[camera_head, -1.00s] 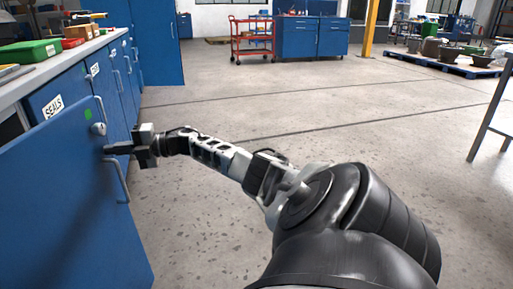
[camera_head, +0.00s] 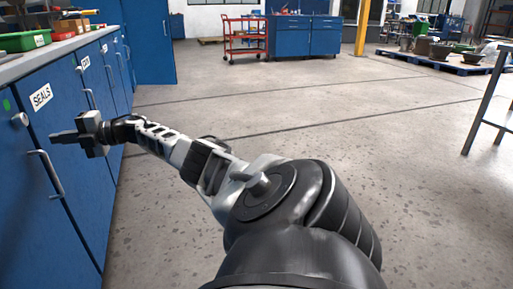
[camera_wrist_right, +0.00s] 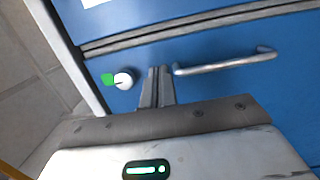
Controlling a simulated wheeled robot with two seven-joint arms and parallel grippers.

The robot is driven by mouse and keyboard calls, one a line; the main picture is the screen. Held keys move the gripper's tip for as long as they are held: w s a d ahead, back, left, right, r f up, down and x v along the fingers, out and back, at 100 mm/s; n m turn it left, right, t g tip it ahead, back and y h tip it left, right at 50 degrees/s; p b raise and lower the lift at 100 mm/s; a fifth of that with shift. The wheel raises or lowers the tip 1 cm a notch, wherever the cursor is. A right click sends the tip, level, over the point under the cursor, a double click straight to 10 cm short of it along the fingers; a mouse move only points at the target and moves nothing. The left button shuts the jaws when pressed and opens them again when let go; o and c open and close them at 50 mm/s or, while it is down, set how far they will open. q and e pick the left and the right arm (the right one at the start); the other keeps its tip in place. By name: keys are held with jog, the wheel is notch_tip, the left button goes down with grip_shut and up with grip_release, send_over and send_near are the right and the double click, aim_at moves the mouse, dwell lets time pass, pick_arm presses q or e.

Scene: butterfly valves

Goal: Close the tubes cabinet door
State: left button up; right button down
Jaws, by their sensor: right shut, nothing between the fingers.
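The nearest blue cabinet door (camera_head: 35,225) is at the left edge of the head view, with a green sticker, a round lock knob (camera_head: 20,119) and a bar handle (camera_head: 45,172). It looks flush, or nearly flush, with the cabinet front; its label is out of view. The wrist view shows this door (camera_wrist_right: 230,105) with its handle (camera_wrist_right: 225,62), knob (camera_wrist_right: 123,80) and a dark seam along its edge. My right gripper (camera_head: 62,136) is shut and empty, its tips at the door face between knob and handle; contact cannot be told. The left gripper is not in view.
The adjoining door labelled SEALS (camera_head: 70,140) looks shut, with more blue doors beyond. A tall blue panel (camera_head: 150,45) stands out farther along the row. A red cart (camera_head: 245,38) and blue workbench (camera_head: 303,38) are at the back. The floor to the right is largely clear.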

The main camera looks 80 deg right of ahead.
dwell(0.3)
